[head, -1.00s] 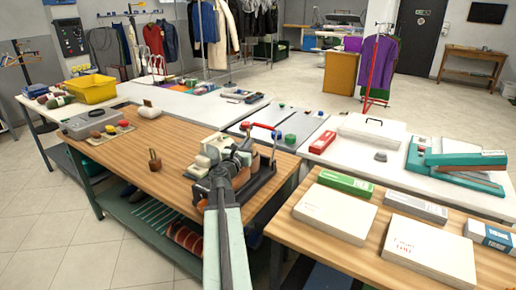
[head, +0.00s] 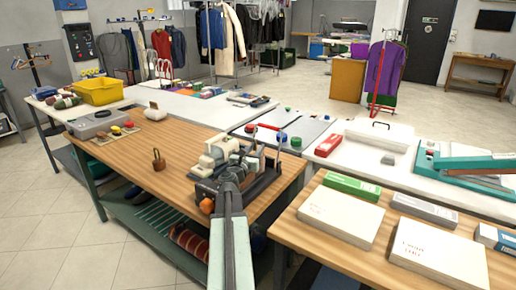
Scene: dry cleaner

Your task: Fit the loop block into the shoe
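A small brown block with a loop on top (head: 158,161), which looks like the loop block, stands upright on the wooden table (head: 185,140), left of my arm. A cream and dark machine (head: 222,155) stands at the table's right end. I cannot make out a shoe clearly; it may be part of this machine or hidden behind my arm. My gripper (head: 234,170) is at the far end of my arm, in front of the machine and well to the right of the loop block. Its fingers blend into the dark parts there, so their opening and any contact are unclear.
A grey case (head: 95,122) and a yellow bin (head: 99,91) are to the left. White boxes (head: 341,217) lie on the right table. The wood around the loop block is clear.

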